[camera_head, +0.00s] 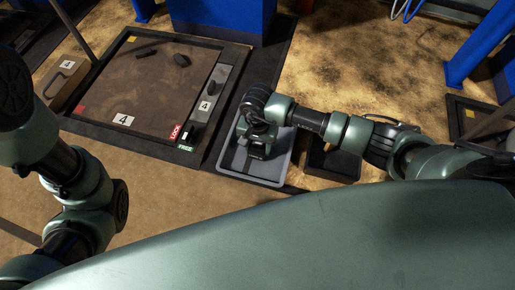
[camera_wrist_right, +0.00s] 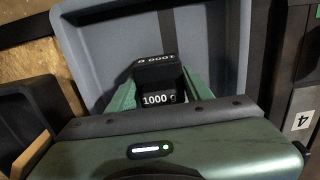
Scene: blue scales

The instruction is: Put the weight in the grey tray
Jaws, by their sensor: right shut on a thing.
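The grey tray (camera_head: 282,170) lies on the floor at the middle of the head view, right of the scale platform. Its wall also shows in the right wrist view (camera_wrist_right: 85,58). My right gripper (camera_head: 260,150) points down inside the tray's outline. In the right wrist view the fingers (camera_wrist_right: 160,95) are shut on a dark weight (camera_wrist_right: 157,80) marked 1000, with the tray behind it. I cannot tell whether the weight touches the tray floor. In the head view the weight is mostly hidden by the gripper. My left arm shows at the left, but its gripper is out of view.
The scale platform (camera_head: 150,90), with small dark objects on it and a LOCK/FREE lever (camera_head: 187,137), lies left of the tray. Blue posts (camera_head: 224,18) stand at the back.

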